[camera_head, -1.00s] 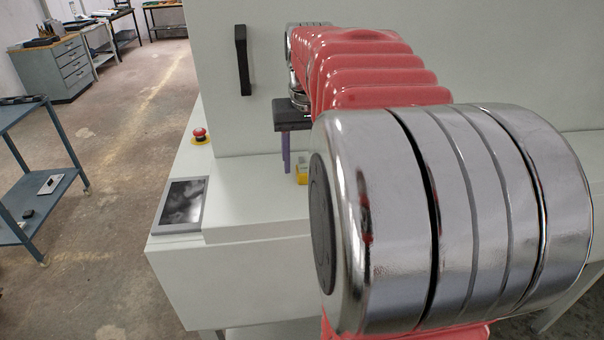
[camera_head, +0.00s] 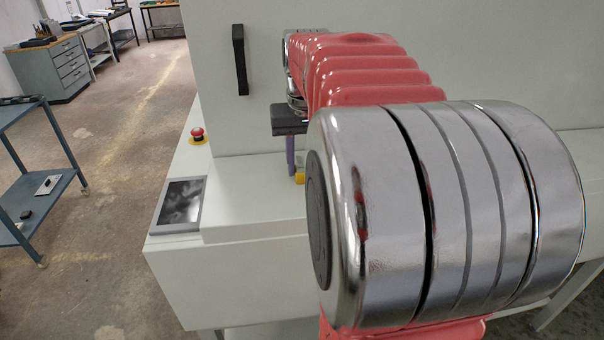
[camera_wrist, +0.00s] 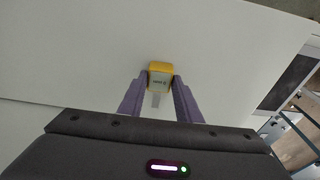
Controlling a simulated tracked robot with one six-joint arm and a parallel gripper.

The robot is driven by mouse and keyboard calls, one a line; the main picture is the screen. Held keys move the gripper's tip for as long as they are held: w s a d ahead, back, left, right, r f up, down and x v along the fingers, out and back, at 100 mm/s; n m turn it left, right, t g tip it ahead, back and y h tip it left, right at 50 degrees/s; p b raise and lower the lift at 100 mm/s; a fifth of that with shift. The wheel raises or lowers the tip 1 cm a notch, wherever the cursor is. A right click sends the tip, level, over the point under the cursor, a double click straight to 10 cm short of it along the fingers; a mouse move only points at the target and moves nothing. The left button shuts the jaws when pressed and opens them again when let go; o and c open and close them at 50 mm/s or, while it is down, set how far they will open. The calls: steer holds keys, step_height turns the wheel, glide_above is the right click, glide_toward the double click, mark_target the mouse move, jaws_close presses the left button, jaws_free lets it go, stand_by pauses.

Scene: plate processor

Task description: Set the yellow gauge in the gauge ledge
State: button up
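The yellow gauge (camera_wrist: 160,68) shows in the wrist view just beyond and between the two fingertips. It has a pale grey face with small dark marks and a pale strip reaching back between the fingers. My gripper (camera_wrist: 160,80) has its purple fingers apart, one on each side of the gauge. I see no clear grip on it. In the head view, a small part of the gauge (camera_head: 299,178) shows low by the purple finger of my gripper (camera_head: 291,158), over the white worktop. My arm hides much of this area. I cannot make out the gauge ledge.
The white machine's worktop (camera_head: 245,180) is clear left of my gripper. A dark screen (camera_head: 180,203) and a red stop button (camera_head: 198,134) lie near its left edge. A black handle (camera_head: 240,60) is on the wall behind. A blue shelf table (camera_head: 40,185) stands left.

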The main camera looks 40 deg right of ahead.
steer(key=c, duration=0.7)
step_height(320, 180, up, 10)
stand_by(0.4)
stand_by(0.5)
